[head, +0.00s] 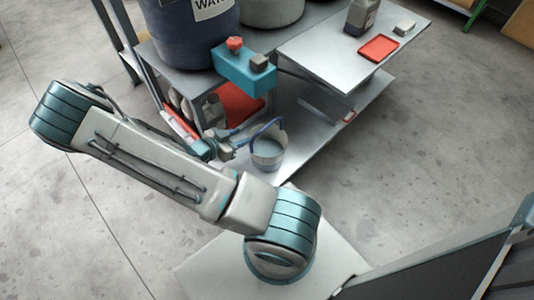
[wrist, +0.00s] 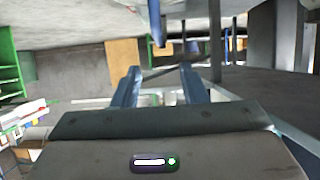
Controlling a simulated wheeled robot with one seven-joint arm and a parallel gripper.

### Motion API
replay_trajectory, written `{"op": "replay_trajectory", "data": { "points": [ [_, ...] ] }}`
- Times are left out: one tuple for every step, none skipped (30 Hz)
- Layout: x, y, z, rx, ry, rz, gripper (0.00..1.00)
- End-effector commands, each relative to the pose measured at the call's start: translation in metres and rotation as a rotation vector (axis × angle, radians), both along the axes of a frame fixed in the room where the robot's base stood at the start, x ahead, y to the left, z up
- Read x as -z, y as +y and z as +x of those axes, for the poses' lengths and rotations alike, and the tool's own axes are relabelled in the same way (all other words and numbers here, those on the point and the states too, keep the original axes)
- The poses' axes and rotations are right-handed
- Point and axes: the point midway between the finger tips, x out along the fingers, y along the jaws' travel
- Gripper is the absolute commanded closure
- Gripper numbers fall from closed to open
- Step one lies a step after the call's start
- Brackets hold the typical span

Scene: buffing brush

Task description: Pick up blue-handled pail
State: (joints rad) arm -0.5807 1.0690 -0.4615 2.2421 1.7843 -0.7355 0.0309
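The pail (head: 268,157) is a small grey bucket standing on the low metal shelf in the head view. Its blue handle (head: 262,126) arches up and leans left toward my gripper. My gripper (head: 230,147) is just left of the pail, close to the handle; whether they touch is unclear there. In the wrist view my gripper (wrist: 160,72) has its two blue fingers apart, with nothing clearly between them. A blue bar (wrist: 155,22), probably the handle, hangs at the top centre, above and between the fingertips. The pail's body is not recognisable in the wrist view.
A red item (head: 238,102) lies below, behind my gripper. Open floor (head: 430,140) is at right.

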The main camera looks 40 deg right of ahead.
Motion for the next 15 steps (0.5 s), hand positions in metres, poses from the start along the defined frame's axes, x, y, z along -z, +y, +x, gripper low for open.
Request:
{"op": "replay_trajectory", "data": {
  "points": [
    [0.004,-0.003,-0.002,0.007,0.000,-0.017,0.61],
    [0.005,-0.006,-0.002,0.009,0.000,-0.023,0.61],
    [0.007,-0.010,-0.003,0.012,0.000,-0.028,0.61],
    [0.009,-0.014,-0.003,0.014,-0.001,-0.031,0.61],
    [0.011,-0.019,-0.003,0.015,-0.001,-0.033,0.61],
    [0.014,-0.026,-0.002,0.015,0.000,-0.032,0.61],
    [0.017,-0.032,-0.002,0.016,0.000,-0.031,0.61],
    [0.019,-0.038,-0.001,0.015,0.000,-0.031,0.61],
    [0.023,-0.045,-0.001,0.015,0.001,-0.030,0.61],
    [0.025,-0.050,0.000,0.015,0.000,-0.030,0.61],
    [0.027,-0.056,0.000,0.015,0.001,-0.030,0.61],
    [0.030,-0.062,0.001,0.015,0.001,-0.028,0.61],
    [0.031,-0.066,0.001,0.014,0.000,-0.028,0.61],
    [0.032,-0.070,0.002,0.014,-0.002,-0.029,0.61],
    [0.034,-0.074,0.002,0.013,0.000,-0.028,0.61]
  ]
}}
